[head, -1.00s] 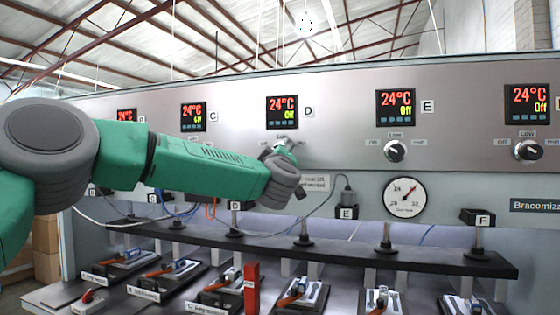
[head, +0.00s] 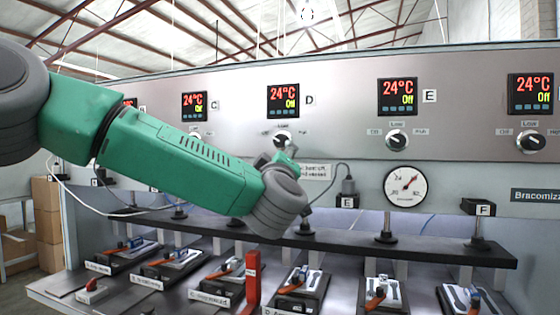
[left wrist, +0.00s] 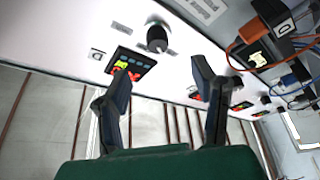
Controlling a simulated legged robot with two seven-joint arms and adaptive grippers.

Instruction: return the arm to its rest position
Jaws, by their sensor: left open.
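My left arm, green with grey joints, comes in from the left of the head view and crosses in front of the control panel. Its gripper (head: 280,158) is small and partly hidden behind my wrist. It is just below knob D (head: 282,138), which shows above it. In the left wrist view the two dark fingers of the left gripper (left wrist: 160,78) stand apart with nothing between them. A black knob (left wrist: 157,38) and a lit display (left wrist: 130,66) are on the panel beyond the fingers. My right gripper is not in view.
The panel carries several 24°C displays, such as display E (head: 397,97), and a round gauge (head: 405,187). Below runs a black shelf (head: 345,240). Cables hang near my wrist.

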